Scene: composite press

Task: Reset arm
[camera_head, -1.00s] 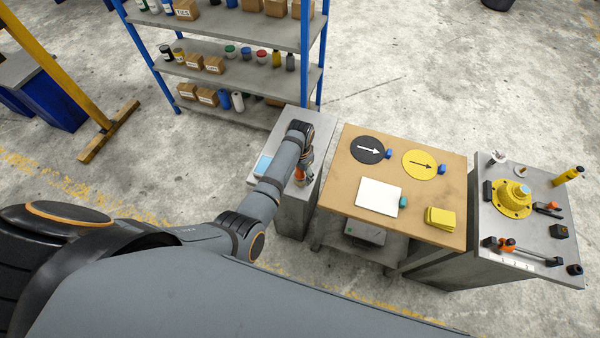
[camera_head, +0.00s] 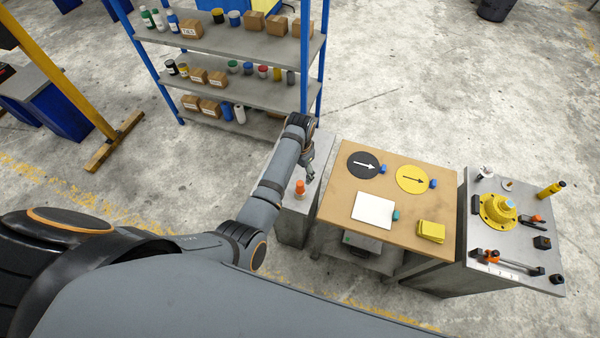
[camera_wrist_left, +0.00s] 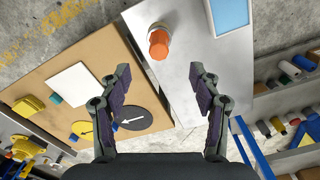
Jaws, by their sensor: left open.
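My left arm reaches in from the left in the head view, and its gripper (camera_head: 309,172) hangs above the grey side table (camera_head: 291,222). In the left wrist view the gripper (camera_wrist_left: 163,88) is open, with its two fingers wide apart and nothing between the tips. An orange-capped bottle (camera_head: 300,188) stands on the grey table. In the left wrist view the bottle (camera_wrist_left: 160,42) is beyond the fingertips, apart from them. My right gripper is in neither view.
A wooden table (camera_head: 337,208) holds a black disc (camera_head: 362,166), a yellow disc (camera_head: 411,180), a white sheet (camera_head: 373,210) and yellow pads (camera_head: 430,231). A grey bench (camera_head: 520,218) with a yellow flanged part (camera_head: 497,211) stands at right. A blue-post shelf (camera_head: 250,45) stands behind.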

